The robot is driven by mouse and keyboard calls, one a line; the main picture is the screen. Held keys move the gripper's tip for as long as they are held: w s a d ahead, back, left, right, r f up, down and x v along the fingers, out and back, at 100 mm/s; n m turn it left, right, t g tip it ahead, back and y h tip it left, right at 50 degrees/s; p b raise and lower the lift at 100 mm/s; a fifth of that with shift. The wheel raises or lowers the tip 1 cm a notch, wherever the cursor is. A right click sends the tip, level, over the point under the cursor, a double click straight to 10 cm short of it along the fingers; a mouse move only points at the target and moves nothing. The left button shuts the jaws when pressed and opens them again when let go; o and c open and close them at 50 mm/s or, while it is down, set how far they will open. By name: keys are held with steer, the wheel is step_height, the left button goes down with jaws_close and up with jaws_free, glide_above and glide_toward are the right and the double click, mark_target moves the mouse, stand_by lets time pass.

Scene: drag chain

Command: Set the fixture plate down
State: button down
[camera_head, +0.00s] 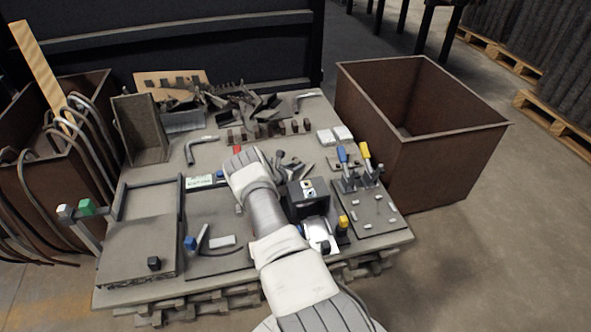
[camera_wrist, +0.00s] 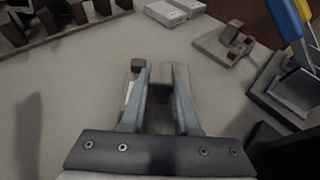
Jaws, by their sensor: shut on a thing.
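My gripper (camera_wrist: 163,74) is shut on a small brownish-grey piece, which I take to be the fixture plate (camera_wrist: 161,76). The piece shows between the two fingers in the wrist view, and a darker block shows just left of the left fingertip. The fingers hide most of its shape. Grey worktop lies behind and below it; I cannot tell whether it touches the surface. In the head view my wrist (camera_head: 252,178) is over the middle of the worktable (camera_head: 222,150), and the fingertips and held piece are hidden behind it.
Grey clamp fixtures with blue and yellow handles (camera_head: 356,165) stand to the right. A row of brown blocks (camera_head: 268,130) and white blocks (camera_head: 335,135) lie farther back. Brown bins (camera_head: 455,155) flank the table. A dark box (camera_head: 308,200) is close to my arm.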

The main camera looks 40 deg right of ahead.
steer(key=shift+f, duration=0.2)
steer(key=c, duration=1.1)
jaws_free()
steer(key=shift+f, duration=0.15)
steer(key=o, duration=0.5)
steer(key=shift+c, duration=0.2)
